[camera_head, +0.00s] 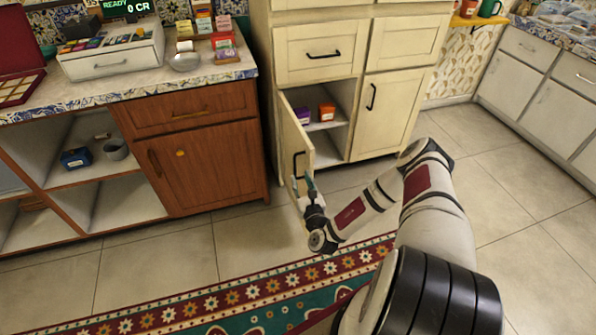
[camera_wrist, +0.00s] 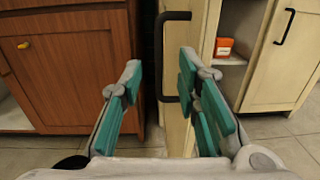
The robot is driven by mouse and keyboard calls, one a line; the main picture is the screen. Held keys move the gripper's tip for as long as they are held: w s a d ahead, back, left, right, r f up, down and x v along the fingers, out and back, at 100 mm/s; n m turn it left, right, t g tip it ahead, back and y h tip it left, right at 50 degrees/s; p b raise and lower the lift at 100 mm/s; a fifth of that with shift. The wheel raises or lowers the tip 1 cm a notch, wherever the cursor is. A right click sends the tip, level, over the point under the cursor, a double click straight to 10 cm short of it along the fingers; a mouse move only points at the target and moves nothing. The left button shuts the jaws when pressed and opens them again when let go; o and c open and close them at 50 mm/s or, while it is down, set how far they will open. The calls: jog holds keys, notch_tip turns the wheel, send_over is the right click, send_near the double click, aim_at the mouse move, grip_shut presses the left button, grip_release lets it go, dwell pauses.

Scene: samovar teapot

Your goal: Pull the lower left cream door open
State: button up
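The lower left cream door (camera_head: 296,142) stands swung open, showing the cabinet's inside. Its dark vertical bar handle (camera_head: 298,165) is on the outer face, and it also shows in the wrist view (camera_wrist: 161,58). My gripper (camera_head: 307,186) is beside the open door, near the handle. In the wrist view my gripper (camera_wrist: 160,78) has its teal-padded fingers spread wide. The handle shows in the gap between the fingers, and neither finger is seen pressing on it. How deep the handle sits between them I cannot tell.
Inside the cream cabinet are a purple box (camera_head: 303,116) and an orange box (camera_head: 327,112). The closed right cream door (camera_head: 385,112) is beside the opening. A red-brown cabinet (camera_head: 205,165) stands at left. A patterned rug (camera_head: 235,298) lies in front; tile floor is clear at right.

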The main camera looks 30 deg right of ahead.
jog(key=shift+v, duration=1.45)
jog(key=shift+w, duration=0.1)
